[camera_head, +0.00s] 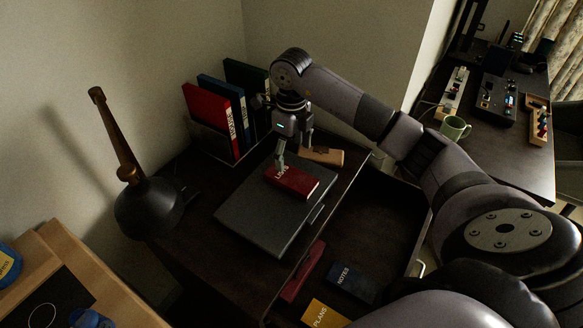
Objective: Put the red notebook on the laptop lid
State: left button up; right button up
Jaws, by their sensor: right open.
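The red notebook (291,181) lies on the closed dark laptop lid (259,213), near its far right part, with white lettering on its cover. My right gripper (292,160) is just above and behind the notebook, pointing down. Its fingers are apart, one close to the notebook's far left edge and the other to the right. I cannot tell whether the near finger touches the notebook. My left gripper is not in view.
Red, blue and green binders (210,117) stand behind the laptop. A brown object (322,156) lies behind the notebook. A black lamp (148,207) stands at left. An open drawer (375,226) holds a dark notebook (352,283) and a yellow one (325,314).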

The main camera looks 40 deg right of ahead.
jog(key=shift+r, duration=1.7)
